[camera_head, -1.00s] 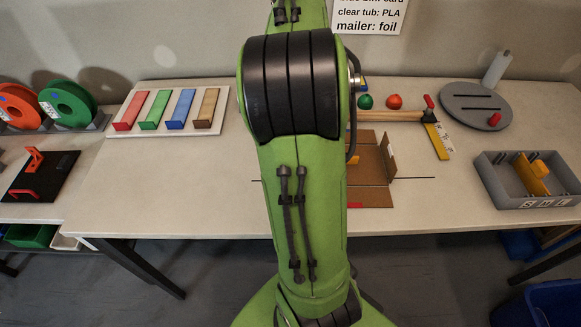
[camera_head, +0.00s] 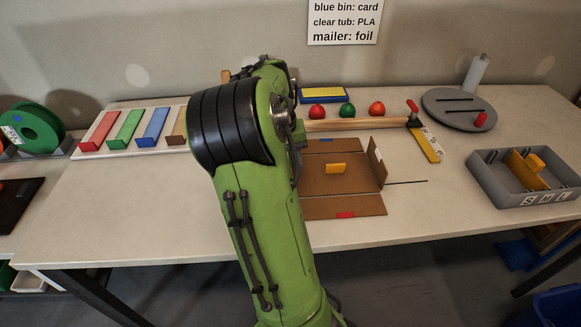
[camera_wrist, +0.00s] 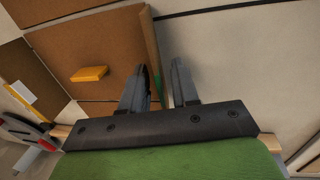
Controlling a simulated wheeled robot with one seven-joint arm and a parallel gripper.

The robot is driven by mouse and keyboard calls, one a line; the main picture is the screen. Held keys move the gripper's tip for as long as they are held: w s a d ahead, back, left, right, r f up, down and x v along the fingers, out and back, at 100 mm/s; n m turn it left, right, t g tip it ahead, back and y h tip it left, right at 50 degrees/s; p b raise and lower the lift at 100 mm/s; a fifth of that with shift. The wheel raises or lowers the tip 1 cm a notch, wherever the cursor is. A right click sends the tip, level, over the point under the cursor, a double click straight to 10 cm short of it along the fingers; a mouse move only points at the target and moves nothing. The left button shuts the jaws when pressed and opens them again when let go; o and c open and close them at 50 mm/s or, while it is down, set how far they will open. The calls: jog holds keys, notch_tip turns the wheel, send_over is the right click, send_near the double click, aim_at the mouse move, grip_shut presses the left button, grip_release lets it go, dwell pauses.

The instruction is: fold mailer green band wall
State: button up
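The brown cardboard mailer (camera_head: 322,183) lies open on the table, partly hidden by my arm. Its front flap with a red band (camera_head: 345,214) lies flat, and its right wall with a white label (camera_head: 377,160) stands up. A yellow block (camera_head: 336,169) sits on the base; it also shows in the wrist view (camera_wrist: 89,74). The green band wall (camera_wrist: 152,45) shows in the wrist view as a narrow strip, apparently raised; its exact angle is unclear. My gripper (camera_wrist: 161,72) is open, with the strip between or just beside its fingers; contact is unclear. My arm hides the gripper in the head view.
A grey divided tray (camera_head: 528,180) and round grey plate (camera_head: 465,108) are right. Coloured strips (camera_head: 125,128) lie left. The front table strip is clear.

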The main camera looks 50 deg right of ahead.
jog(key=shift+c, duration=0.3)
grip_shut()
jog(key=shift+w+a+g+h+p, duration=0.35)
jog(key=shift+g+h+p, duration=0.4)
jog(key=shift+p, duration=0.25)
jog(key=g+p, duration=0.1)
jog(key=g+h+p, duration=0.1)
jog(key=shift+w+a+f+h+p, duration=0.15)
jog(key=shift+w+a+h+p, duration=0.15)
jog(key=shift+w+p, duration=0.1)
jog(key=g+h+p, duration=0.1)
jog(key=f+g+p, duration=0.1)
jog(key=p, duration=0.1)
jog(key=shift+w+a+h, duration=0.3)
jog(key=shift+w+h, duration=0.05)
jog(key=shift+w, duration=0.05)
jog(key=shift+w+a+f+g+h+p, duration=0.2)
jog(key=shift+f+g+h+p, duration=0.25)
jog(key=shift+g+h+p, duration=0.25)
jog(key=shift+f, duration=0.1)
